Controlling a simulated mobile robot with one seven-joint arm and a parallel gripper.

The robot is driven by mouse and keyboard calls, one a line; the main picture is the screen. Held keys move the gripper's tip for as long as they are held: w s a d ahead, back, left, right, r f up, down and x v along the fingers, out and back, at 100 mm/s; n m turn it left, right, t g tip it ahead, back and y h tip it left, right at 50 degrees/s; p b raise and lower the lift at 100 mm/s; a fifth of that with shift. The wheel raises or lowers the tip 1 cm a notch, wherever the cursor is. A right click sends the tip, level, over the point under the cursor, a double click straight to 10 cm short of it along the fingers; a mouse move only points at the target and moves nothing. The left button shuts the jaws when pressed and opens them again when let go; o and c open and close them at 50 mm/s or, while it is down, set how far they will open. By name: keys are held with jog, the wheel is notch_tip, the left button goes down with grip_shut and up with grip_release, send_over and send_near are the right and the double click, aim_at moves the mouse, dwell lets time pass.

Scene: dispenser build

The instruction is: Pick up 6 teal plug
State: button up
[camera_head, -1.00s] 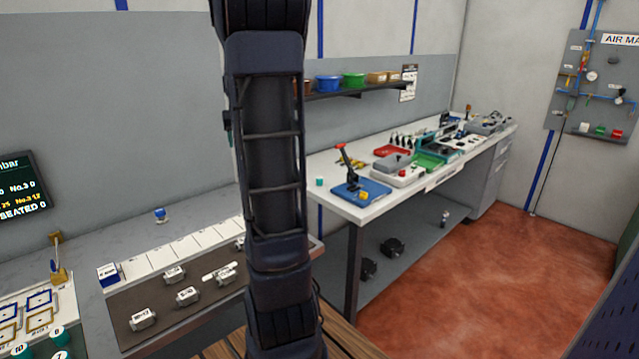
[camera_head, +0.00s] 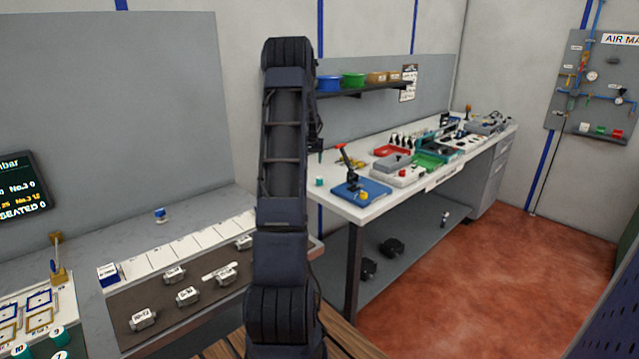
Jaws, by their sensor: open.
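Teal round plugs with white numbers stand at the bottom left edge of the head view. One reads 10 (camera_head: 20,351), one reads 7 (camera_head: 60,354), and another stands behind it (camera_head: 57,333). I cannot make out a 6 on any plug. A small teal cylinder (camera_head: 319,182) stands on the near left corner of the white bench; no number is readable on it. My arm rises upright through the middle of the view. My gripper's fingers do not show; the arm hides them. I see no plug held.
A display (camera_head: 22,190) stands at far left. The white bench (camera_head: 350,208) holds a blue press (camera_head: 362,191) and trays. The red floor at right is clear.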

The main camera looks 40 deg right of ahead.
aim_at(319, 178)
jog(key=d+f, duration=0.1)
jog(key=f, duration=0.1)
jog(key=d+f, duration=0.2)
jog(key=f, duration=0.1)
jog(key=d+f, duration=0.1)
jog(key=f, duration=0.1)
jog(key=shift+w+d+f, duration=0.35)
jog(key=shift+d, duration=0.05)
jog(key=shift+s+x, duration=0.15)
jog(key=shift+x, duration=1.15)
jog(key=shift+s+x, duration=0.15)
jog(key=shift+x, duration=1.1)
jog(key=shift+a+f, duration=0.1)
jog(key=shift+f, duration=0.05)
jog(key=c, duration=1.1)
